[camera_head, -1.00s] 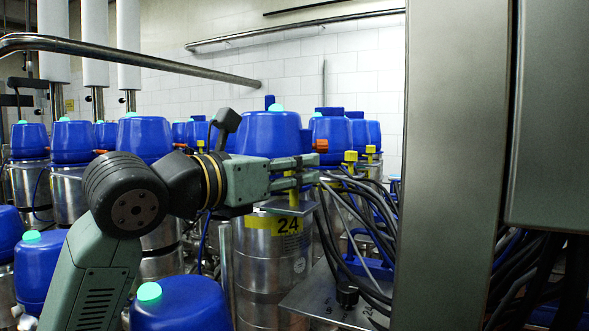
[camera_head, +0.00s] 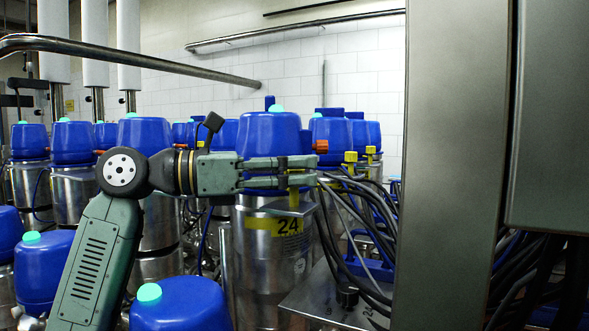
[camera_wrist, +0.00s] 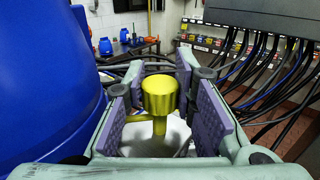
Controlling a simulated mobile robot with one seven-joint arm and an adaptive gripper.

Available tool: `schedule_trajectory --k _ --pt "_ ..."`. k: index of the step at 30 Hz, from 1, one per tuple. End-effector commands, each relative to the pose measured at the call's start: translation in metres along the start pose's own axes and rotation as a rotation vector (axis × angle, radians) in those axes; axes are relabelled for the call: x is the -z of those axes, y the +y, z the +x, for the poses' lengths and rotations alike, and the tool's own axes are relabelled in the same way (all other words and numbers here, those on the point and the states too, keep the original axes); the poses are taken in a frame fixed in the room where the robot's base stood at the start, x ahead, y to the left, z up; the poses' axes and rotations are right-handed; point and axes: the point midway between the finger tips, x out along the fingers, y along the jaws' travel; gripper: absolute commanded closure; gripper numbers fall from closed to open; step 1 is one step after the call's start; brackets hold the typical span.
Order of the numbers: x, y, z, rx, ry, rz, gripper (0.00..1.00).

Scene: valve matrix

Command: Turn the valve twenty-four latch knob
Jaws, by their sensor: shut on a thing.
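Valve twenty-four is a steel body with a yellow "24" label (camera_head: 288,226) under a blue domed head (camera_head: 268,130). Its latch knob is yellow and ridged, on a thin yellow stem; it stands upright in the middle of the wrist view (camera_wrist: 159,95). In the head view the fingers partly hide the knob (camera_head: 294,198). My gripper (camera_head: 300,172) reaches in from the left beside the blue head. Its purple finger pads (camera_wrist: 160,105) stand on either side of the knob, and the gripper is shut on it. Exact pad contact is hard to see.
Black cables (camera_head: 360,205) hang just right of my fingertips. The blue head (camera_wrist: 40,80) stands close on the left in the wrist view. A large grey column (camera_head: 455,160) fills the right side. More blue-headed valves (camera_head: 72,142) stand around my arm.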

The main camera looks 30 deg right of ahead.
Motion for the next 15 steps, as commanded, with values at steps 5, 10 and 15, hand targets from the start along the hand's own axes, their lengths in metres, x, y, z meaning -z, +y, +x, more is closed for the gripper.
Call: schedule_trajectory --k 5,10,15 --pt "-0.0001 0.0003 0.0000 0.014 0.001 0.001 1.00" --pt "-0.0001 0.0002 0.0000 0.015 0.001 0.001 1.00" --pt "0.0000 0.0001 0.0000 0.015 0.001 0.001 0.73"
